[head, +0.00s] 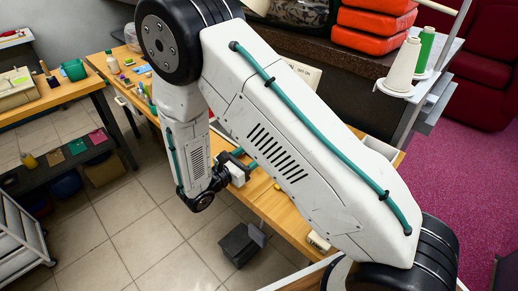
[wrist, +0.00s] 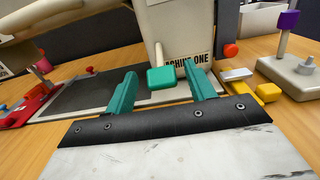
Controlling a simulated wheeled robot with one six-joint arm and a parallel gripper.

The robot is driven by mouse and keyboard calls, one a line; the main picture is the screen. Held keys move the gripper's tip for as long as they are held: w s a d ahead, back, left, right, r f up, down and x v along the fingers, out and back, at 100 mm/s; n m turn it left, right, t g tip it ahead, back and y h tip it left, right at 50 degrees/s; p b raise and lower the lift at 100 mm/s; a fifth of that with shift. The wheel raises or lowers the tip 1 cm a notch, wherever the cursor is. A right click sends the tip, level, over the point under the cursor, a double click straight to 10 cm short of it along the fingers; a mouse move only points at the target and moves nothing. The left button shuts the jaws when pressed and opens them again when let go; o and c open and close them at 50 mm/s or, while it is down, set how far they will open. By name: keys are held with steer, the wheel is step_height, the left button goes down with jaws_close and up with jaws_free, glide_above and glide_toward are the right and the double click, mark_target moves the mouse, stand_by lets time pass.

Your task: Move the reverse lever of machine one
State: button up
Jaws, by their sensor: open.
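Machine one (wrist: 172,32) is a cream sewing machine with a "MACHINE ONE" label, upright ahead in the wrist view. A teal block (wrist: 161,79), which looks like the reverse lever's pad, stands out at the foot of its pillar. My gripper (wrist: 160,72) is open, with one teal finger on each side of the block. Gaps show between the block and both fingers, so I see no grip on it. In the head view my own arm hides most of the machine and the gripper.
A red knob (wrist: 231,50) is on the machine's right side. A yellow piece (wrist: 268,92) and a grey stand with a purple top (wrist: 288,19) lie to the right. Red parts (wrist: 40,93) lie left. Orange bags (head: 372,42) are stacked behind my arm. Tiled floor (head: 130,220) is open at left.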

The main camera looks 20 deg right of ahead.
steer(key=shift+x, duration=1.8)
steer(key=shift+s, duration=0.1)
steer(key=shift+c, duration=0.3)
